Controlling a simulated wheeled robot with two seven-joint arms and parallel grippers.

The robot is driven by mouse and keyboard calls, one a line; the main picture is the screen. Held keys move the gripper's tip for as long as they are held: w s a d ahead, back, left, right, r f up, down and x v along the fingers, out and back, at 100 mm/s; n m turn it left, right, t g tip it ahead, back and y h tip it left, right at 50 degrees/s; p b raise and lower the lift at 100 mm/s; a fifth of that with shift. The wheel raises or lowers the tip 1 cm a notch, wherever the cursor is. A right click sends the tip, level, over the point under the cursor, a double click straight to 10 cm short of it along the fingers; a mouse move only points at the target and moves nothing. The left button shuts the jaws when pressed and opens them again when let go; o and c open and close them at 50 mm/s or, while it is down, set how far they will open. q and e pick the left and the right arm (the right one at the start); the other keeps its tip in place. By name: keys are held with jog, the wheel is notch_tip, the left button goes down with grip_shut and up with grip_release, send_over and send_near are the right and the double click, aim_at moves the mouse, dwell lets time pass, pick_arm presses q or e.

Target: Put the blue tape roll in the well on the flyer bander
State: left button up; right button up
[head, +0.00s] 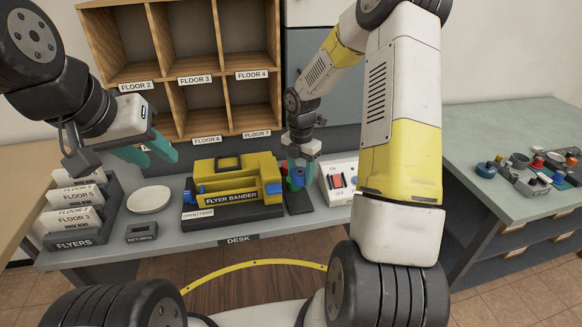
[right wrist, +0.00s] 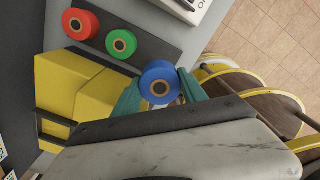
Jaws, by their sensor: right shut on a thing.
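The yellow flyer bander (head: 235,180) stands on a dark base at the middle of the desk. Its yellow body (right wrist: 75,85) also shows in the right wrist view. The blue tape roll (right wrist: 160,82) is between the teal fingers of my right gripper (right wrist: 158,90), which is shut on it. In the head view my right gripper (head: 298,168) is just right of the bander, above the dark roll stand (head: 298,208). I cannot make out the well. My left gripper (head: 150,150) is open and empty, above the desk left of the bander.
A red roll (right wrist: 80,24) and a green roll (right wrist: 121,43) sit on the stand. A white switch box (head: 341,182) is to its right. A white dish (head: 149,199) and flyer rack (head: 80,220) are at left. Wooden cubbies (head: 197,80) rise behind.

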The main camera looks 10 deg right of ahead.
jog(key=m, duration=0.3)
jog(key=shift+s+a+r, duration=0.1)
jog(key=shift+s, duration=0.25)
jog(key=m, duration=0.4)
jog(key=shift+s+m, duration=0.4)
jog(key=m, duration=0.3)
jog(key=s+m, duration=0.1)
jog(key=m, duration=0.2)
jog(key=shift+s+a, duration=0.1)
jog(key=shift+a, duration=0.1)
jog(key=m, duration=0.4)
jog(key=s+m, duration=0.1)
jog(key=m, duration=0.3)
jog(key=s+m, duration=0.1)
jog(key=m, duration=0.3)
jog(key=shift+s+a+m, duration=0.1)
jog(key=shift+s+m, duration=0.05)
jog(key=shift+m, duration=0.15)
